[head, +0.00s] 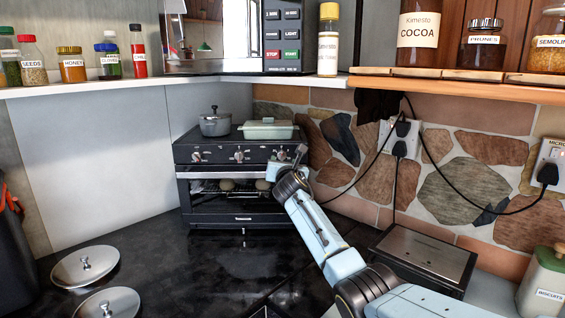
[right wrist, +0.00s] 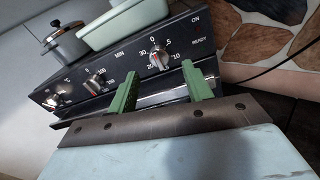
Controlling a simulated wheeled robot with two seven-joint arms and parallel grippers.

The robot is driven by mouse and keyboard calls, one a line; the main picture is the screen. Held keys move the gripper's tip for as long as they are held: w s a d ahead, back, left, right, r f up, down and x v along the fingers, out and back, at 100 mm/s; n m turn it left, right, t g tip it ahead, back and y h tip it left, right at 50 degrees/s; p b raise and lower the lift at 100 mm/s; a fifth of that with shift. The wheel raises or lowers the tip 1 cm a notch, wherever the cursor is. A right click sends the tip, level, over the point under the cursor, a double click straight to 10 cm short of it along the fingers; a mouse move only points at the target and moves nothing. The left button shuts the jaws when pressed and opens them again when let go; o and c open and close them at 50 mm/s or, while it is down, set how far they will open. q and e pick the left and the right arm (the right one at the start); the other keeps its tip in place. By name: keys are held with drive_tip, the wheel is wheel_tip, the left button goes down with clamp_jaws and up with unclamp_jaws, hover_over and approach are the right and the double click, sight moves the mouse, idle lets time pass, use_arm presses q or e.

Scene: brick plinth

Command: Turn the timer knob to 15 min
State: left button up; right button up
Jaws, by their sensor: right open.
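The timer knob (right wrist: 157,58) is the silver knob on the right of the small black oven's front panel, with a ring of minute numbers around it. Its pointer setting is too small to read surely. In the head view the knob (head: 280,154) sits just above my gripper. My right gripper (head: 287,166) is open at the oven's right front. In the right wrist view its two green fingers (right wrist: 160,84) are spread apart, pointing at the panel just below the knob, with nothing between them. My left gripper is not in view.
The oven (head: 240,218) has two other knobs to the left, and a grey pot (head: 215,124) and green dish (head: 266,130) on top. A shelf (head: 170,81) with jars runs above. Pan lids (head: 86,266) lie on the counter at left. A metal box (head: 425,252) stands right.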

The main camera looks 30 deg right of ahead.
sight(282, 158)
drive_tip(key=shift+b+x, duration=0.35)
drive_tip(key=shift+x, duration=0.45)
drive_tip(key=shift+w+d+f+b, duration=0.15)
drive_tip(key=shift+w+d+b, duration=0.2)
drive_tip(key=shift+w+b, duration=0.3)
drive_tip(key=shift+w+d+b, duration=0.2)
drive_tip(key=shift+w+b, duration=0.25)
drive_tip(key=shift+b, duration=0.2)
drive_tip(key=c, duration=1)
